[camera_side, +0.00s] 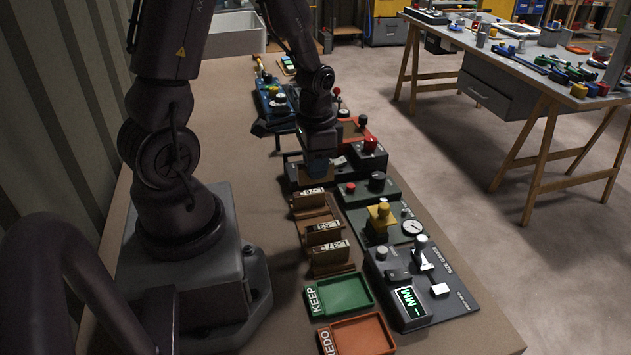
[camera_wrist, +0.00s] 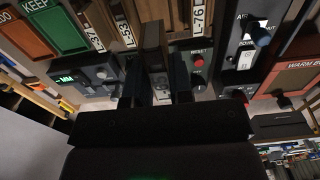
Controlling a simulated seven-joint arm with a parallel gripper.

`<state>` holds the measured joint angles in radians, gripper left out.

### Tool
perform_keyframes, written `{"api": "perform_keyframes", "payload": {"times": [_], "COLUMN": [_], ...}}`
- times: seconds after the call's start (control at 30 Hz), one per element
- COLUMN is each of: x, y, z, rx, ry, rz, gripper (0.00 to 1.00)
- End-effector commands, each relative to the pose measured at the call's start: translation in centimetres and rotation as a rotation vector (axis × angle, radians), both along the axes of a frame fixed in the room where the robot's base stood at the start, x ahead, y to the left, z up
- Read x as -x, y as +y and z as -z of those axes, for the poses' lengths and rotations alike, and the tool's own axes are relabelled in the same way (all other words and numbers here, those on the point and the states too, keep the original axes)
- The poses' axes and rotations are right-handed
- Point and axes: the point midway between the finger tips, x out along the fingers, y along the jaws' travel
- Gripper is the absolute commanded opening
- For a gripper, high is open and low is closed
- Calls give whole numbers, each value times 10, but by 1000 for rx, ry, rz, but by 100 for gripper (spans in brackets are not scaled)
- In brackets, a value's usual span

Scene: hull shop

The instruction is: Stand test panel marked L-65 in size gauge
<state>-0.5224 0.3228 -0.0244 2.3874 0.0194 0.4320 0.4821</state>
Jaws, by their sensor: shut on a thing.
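My gripper (camera_side: 318,168) is shut on a brown panel (camera_wrist: 153,42), which shows between the two dark fingers in the wrist view. I cannot tell whether the held panel is clear of the rack. The size gauge (camera_side: 425,272) is at the near right, with a lit MM display; it also shows in the wrist view (camera_wrist: 97,78). No panel is visible standing in it.
A green KEEP tray (camera_side: 368,293) and an orange REDO tray (camera_side: 391,335) lie nearest the camera. A panel marked L-53 (camera_side: 324,226) stands in the rack.

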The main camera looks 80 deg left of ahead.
Motion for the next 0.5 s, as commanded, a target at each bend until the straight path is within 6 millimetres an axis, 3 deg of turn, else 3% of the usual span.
{"api": "perform_keyframes", "payload": {"times": [0.07,0.27,0.5], "x": [-1,-36,-90], "y": [0,-19,-64], "z": [-14,-14,-14], "rx": [-3,1,1], "ry": [-6,0,0], "rz": [0,7,11], "gripper": [0,0,0]}}
